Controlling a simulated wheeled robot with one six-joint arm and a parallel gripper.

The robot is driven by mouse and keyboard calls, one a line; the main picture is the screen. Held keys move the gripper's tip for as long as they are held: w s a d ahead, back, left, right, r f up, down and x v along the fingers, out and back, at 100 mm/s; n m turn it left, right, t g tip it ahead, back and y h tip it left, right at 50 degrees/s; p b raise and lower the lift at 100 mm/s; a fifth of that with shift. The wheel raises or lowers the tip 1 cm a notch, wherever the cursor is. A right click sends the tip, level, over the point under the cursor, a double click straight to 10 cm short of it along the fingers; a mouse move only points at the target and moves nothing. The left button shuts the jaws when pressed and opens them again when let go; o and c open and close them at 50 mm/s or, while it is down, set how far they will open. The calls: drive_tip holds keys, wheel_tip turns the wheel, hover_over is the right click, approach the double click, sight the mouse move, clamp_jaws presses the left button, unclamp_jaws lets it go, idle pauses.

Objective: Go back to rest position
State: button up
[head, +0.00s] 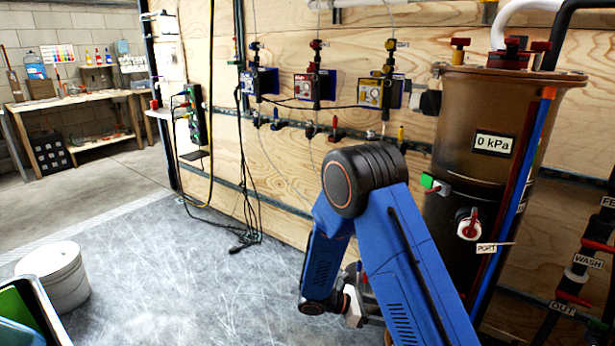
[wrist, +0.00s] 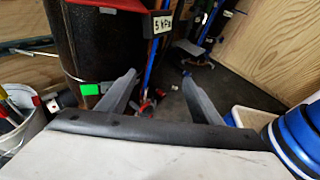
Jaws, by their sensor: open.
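My blue arm is folded in front of the plywood wall in the head view, with its elbow high and its forearm pointing down. My gripper (wrist: 159,77) shows in the wrist view with its two grey fingers spread apart and nothing held between them. A dark tank (wrist: 100,45) with a "5 kPa" label stands just beyond the fingers in the wrist view. I cannot tell whether a finger touches it.
A brown tank (head: 480,110) labelled "0 kPa" stands right of my arm. Valves and gauges (head: 315,88) line the plywood wall. A white bucket (head: 55,275) stands at left. Cables (head: 245,225) hang to the floor. The grey floor (head: 190,280) left of my arm is clear.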

drive_tip(key=s+d+r+m+g+y, duration=0.1)
drive_tip(key=s+d+r+m+y, duration=0.3)
drive_tip(key=s+r, duration=0.4)
drive_tip(key=s+d+r+m+g+y, duration=0.15)
drive_tip(key=s+r+m+y, duration=0.35)
drive_tip(key=r, duration=0.5)
drive_tip(key=s+a+r+m+t+y, duration=0.1)
drive_tip(key=s+r+m+t+y, duration=0.1)
drive_tip(key=s+r+m, duration=0.3)
drive_tip(key=s+a+r+m+t+y, duration=0.1)
drive_tip(key=s+r+m+t+y, duration=0.2)
drive_tip(key=s, duration=0.7)
drive_tip(key=shift+s+r+m+t+y, duration=0.25)
drive_tip(key=shift+r+m+t+y, duration=0.05)
drive_tip(key=shift+r+m+t, duration=0.9)
